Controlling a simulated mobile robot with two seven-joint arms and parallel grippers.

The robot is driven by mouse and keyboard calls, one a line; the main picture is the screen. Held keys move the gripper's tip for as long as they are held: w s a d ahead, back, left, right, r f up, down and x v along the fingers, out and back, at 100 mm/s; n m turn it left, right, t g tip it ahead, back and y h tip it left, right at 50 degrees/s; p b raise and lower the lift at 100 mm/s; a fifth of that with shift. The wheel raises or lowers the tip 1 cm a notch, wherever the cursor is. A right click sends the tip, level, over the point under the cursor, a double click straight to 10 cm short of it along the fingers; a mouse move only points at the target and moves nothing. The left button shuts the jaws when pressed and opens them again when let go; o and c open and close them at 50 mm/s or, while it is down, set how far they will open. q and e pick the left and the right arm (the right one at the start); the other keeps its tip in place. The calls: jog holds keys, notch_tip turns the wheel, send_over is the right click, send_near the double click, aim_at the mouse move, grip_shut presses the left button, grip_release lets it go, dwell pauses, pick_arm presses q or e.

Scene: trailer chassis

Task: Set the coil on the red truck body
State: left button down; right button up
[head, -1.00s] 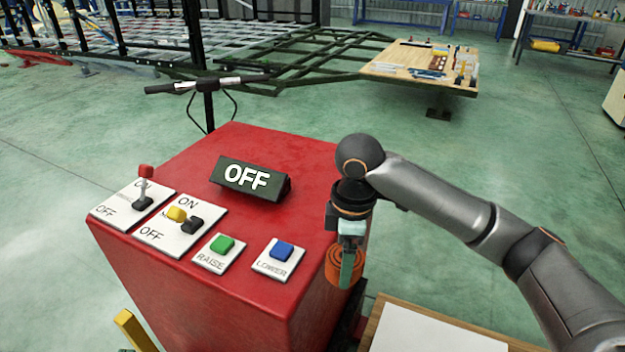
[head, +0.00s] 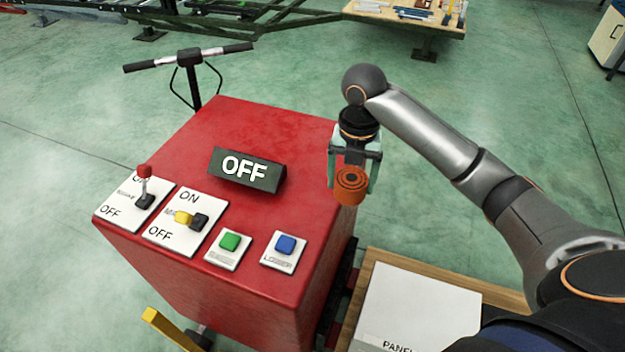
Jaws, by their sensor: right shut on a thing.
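The coil (head: 351,186) is a small orange-brown roll with dark rings on its face. My right gripper (head: 352,176) is shut on it and holds it in the air at the right edge of the red truck body, its face turned toward the camera. The red truck body (head: 263,126) is a large red box with a flat top, in the middle of the view. Whether the coil touches its edge cannot be told. My left gripper is not in view.
On the red top are an OFF sign (head: 246,170), a red-tipped lever (head: 146,185), a yellow-and-black switch (head: 190,219), a green button (head: 229,241) and a blue button (head: 285,244). The back of the top is bare. A white panel (head: 415,305) lies on wood at lower right.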

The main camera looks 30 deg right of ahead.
jog(key=w+f, duration=0.2)
jog(key=w, duration=0.2)
jog(key=w+a+f, duration=0.1)
jog(key=w+f, duration=0.5)
jog(key=w, duration=0.1)
jog(key=shift+w+a+b, duration=0.2)
jog(key=shift+w+b, duration=0.15)
jog(key=shift+b, duration=0.05)
jog(key=shift+w+f, duration=0.6)
jog(key=shift+f, duration=1.7)
jog(key=shift+f+b, duration=0.1)
jog(key=shift+b, duration=0.25)
jog(key=o, duration=1.4)
jog(key=shift+c, duration=0.2)
notch_tip(320, 180, up, 12)
jog(key=shift+p, duration=0.3)
